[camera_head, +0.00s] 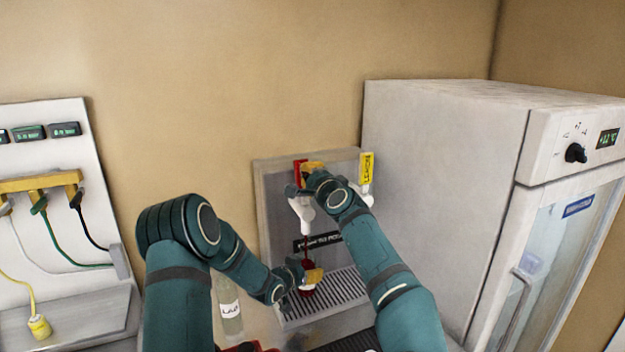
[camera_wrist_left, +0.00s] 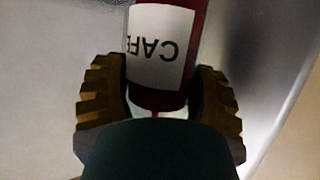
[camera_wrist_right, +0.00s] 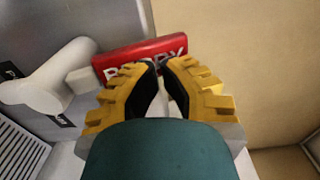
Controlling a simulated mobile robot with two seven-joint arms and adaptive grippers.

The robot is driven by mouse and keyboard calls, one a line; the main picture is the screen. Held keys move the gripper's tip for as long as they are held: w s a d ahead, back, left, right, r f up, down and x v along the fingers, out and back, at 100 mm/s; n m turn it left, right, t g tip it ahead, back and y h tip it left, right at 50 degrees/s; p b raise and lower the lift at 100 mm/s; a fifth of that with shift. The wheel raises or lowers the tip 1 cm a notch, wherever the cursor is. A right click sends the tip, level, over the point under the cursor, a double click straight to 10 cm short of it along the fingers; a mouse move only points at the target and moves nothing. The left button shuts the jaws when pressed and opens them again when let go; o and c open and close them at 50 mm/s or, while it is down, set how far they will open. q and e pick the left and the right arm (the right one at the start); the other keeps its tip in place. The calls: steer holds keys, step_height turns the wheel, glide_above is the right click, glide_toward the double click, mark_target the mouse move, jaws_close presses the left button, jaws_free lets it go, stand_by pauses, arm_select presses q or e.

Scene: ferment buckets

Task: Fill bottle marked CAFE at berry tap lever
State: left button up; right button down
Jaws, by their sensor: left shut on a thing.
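The bottle marked CAFE (camera_wrist_left: 160,50) stands between the fingers of my left gripper (camera_wrist_left: 165,105), which is shut on it. In the left wrist view the glass around its label is dark red. In the head view the bottle (camera_head: 307,291) is mostly hidden by my left gripper (camera_head: 304,276), over the drip grate. A thin red stream runs down to it from the white berry tap (camera_head: 302,212). The red lever marked BERRY (camera_wrist_right: 140,57) is at the fingertips of my right gripper (camera_wrist_right: 163,70), whose fingers are almost together. The lever's top (camera_head: 299,172) shows in the head view.
A yellow-labelled tap lever (camera_head: 366,168) stands just right of the berry tap. The slotted drip grate (camera_head: 340,290) lies below. A large fridge (camera_head: 450,180) closes off the right side.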

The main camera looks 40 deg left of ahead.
steer(key=shift+d+r, duration=0.15)
steer(key=shift+r, duration=0.05)
steer(key=shift+d, duration=0.15)
steer(key=s+d+r, duration=0.3)
steer(key=s+d, duration=0.3)
steer(key=d, duration=0.5)
steer(key=shift+d+r, duration=0.2)
stand_by(0.4)
stand_by(1.1)
steer(key=f, duration=0.1)
steer(key=s+d+f, duration=0.1)
steer(key=d+f, duration=0.1)
steer(key=f, duration=0.1)
steer(key=shift+s+f, duration=0.1)
steer(key=shift+s, duration=0.05)
